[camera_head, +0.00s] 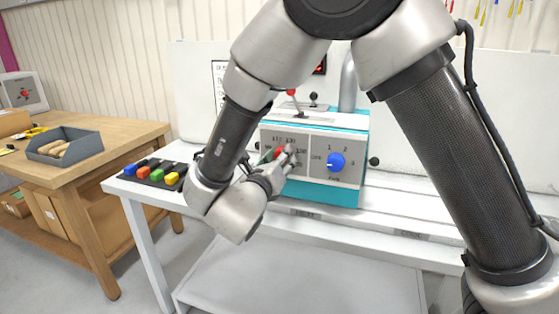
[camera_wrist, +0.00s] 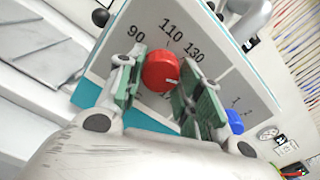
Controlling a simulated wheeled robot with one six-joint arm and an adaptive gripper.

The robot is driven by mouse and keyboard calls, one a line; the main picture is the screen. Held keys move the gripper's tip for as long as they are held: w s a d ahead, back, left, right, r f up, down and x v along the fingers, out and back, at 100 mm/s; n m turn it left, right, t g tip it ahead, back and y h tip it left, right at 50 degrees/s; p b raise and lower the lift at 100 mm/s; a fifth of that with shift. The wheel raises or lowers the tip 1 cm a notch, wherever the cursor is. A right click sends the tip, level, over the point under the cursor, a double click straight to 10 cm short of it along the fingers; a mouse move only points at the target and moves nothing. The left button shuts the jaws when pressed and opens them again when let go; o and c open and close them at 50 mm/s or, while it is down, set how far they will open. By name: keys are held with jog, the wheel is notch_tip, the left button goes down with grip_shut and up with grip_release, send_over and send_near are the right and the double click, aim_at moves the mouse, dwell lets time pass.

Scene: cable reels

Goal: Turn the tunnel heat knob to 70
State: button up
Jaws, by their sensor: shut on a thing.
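I cannot make out 70 on the scale. My gripper (camera_head: 281,158) is at the panel, its green-padded fingers shut on the red knob from both sides. A pale mark shows on the knob's face, but I cannot tell surely which number it points at. In the head view my gripper mostly covers the knob.
A wooden bench with a grey bin (camera_head: 64,146) stands farther left.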

jog(key=shift+a+m, duration=0.1)
jog(key=shift+m, duration=16.8)
jog(key=o, duration=1)
jog(key=shift+r, duration=0.15)
